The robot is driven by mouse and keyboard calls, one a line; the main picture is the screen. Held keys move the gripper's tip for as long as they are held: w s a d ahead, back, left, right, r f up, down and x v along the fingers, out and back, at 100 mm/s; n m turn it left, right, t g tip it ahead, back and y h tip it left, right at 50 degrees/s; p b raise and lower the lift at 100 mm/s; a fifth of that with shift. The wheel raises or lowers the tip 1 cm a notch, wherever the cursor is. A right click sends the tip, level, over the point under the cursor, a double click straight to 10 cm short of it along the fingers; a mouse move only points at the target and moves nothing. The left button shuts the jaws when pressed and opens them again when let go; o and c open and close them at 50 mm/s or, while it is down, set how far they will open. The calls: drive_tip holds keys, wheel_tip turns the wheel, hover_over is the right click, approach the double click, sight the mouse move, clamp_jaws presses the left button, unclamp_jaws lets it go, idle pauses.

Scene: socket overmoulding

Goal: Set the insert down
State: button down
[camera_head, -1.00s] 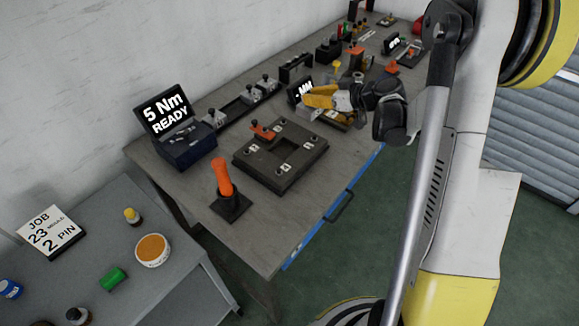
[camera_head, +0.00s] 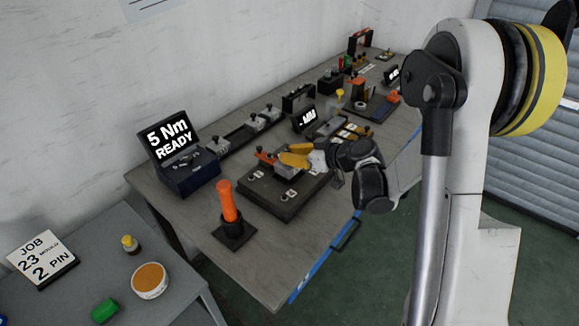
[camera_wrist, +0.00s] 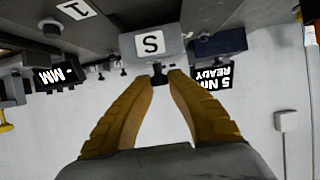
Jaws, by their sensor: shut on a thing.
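My gripper (camera_head: 283,160) has yellow fingers and is shut on a black knob on the grey insert (camera_wrist: 152,42), a block with a white label that reads like an S in the wrist view. In the head view the insert (camera_head: 286,174) is mostly hidden by the fingers. It is over the dark square mould base (camera_head: 285,208) on the bench. I cannot tell whether it touches the base or hangs just above it. The fingers (camera_wrist: 160,76) also show in the wrist view, closing on the knob.
A red clamp (camera_head: 266,158) stands at the base's back left edge, close to my fingers. An orange-handled tool (camera_head: 228,203) stands upright in front of the base. The 5 Nm READY display (camera_head: 170,140) is at the left. The bench's front right is clear.

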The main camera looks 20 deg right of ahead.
drive_tip(key=shift+f+b, duration=0.85)
drive_tip(key=shift+f, duration=1)
drive_tip(key=shift+f, duration=0.1)
drive_tip(key=c, duration=1.4)
unclamp_jaws()
